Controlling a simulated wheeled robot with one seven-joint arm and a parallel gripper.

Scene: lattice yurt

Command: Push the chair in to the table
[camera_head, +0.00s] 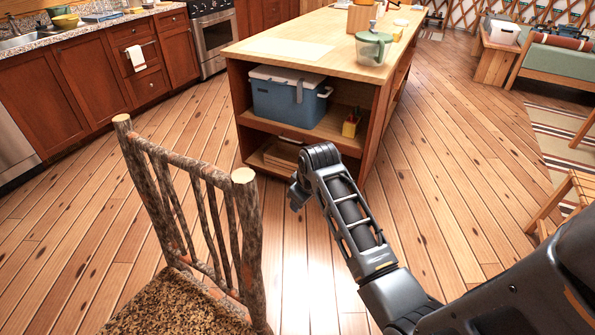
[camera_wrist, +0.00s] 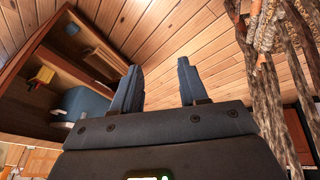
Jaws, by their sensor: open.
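The chair (camera_head: 245,225) is a rustic one of bark-covered sticks with a brown speckled seat (camera_head: 175,308), at the lower left of the head view. Its backrest stands on the side toward the island, and its front and legs are cut off. Its sticks also show at the right of the wrist view (camera_wrist: 285,95). My gripper (camera_head: 296,196) is in the air to the right of the backrest, apart from it. In the wrist view my gripper (camera_wrist: 158,78) has its two fingers spread with nothing between them. A wood-topped island (camera_head: 285,50) with open shelves stands beyond; no other table clearly shows.
Red-brown cabinets (camera_head: 60,95) and a stove (camera_head: 213,40) line the left. A wooden stool or bench (camera_head: 570,195) is at right. Floor (camera_head: 450,170) right of the island is clear.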

